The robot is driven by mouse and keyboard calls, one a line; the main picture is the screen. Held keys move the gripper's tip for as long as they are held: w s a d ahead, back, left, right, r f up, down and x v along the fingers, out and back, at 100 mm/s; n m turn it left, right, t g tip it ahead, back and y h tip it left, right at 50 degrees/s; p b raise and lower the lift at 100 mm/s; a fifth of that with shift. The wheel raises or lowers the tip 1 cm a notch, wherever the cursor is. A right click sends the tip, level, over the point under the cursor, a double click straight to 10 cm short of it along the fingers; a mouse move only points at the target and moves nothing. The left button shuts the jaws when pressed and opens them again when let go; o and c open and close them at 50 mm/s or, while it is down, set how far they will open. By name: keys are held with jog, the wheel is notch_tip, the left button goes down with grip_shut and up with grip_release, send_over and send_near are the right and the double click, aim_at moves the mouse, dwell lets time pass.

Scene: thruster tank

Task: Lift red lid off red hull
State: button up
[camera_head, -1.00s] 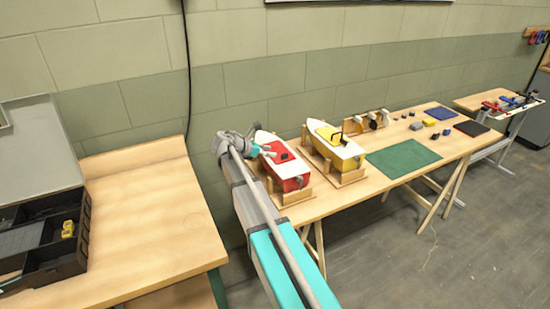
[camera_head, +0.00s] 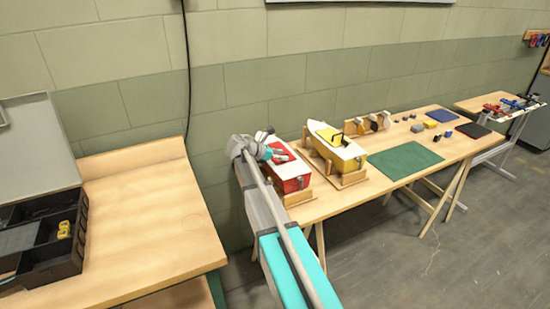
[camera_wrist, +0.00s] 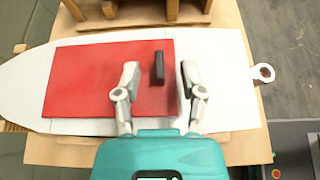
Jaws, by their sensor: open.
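The red lid (camera_wrist: 85,80) lies flat on the white deck of the red hull (camera_wrist: 225,75) in the wrist view. A black upright handle (camera_wrist: 159,67) stands on the lid toward its right end. My gripper (camera_wrist: 160,80) is open over the lid, with one finger on each side of the handle and apart from it. In the head view the red hull (camera_head: 293,183) sits in a wooden cradle, and the lid (camera_head: 284,157) is partly hidden by my gripper (camera_head: 272,151).
A yellow hull (camera_head: 340,155) in its own cradle stands just right of the red one. A green mat (camera_head: 405,161) and small parts lie further right. A wooden table (camera_head: 150,230) with a black divided box (camera_head: 45,245) is at the left.

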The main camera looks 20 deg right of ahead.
jog(key=shift+x, duration=1.05)
grip_shut()
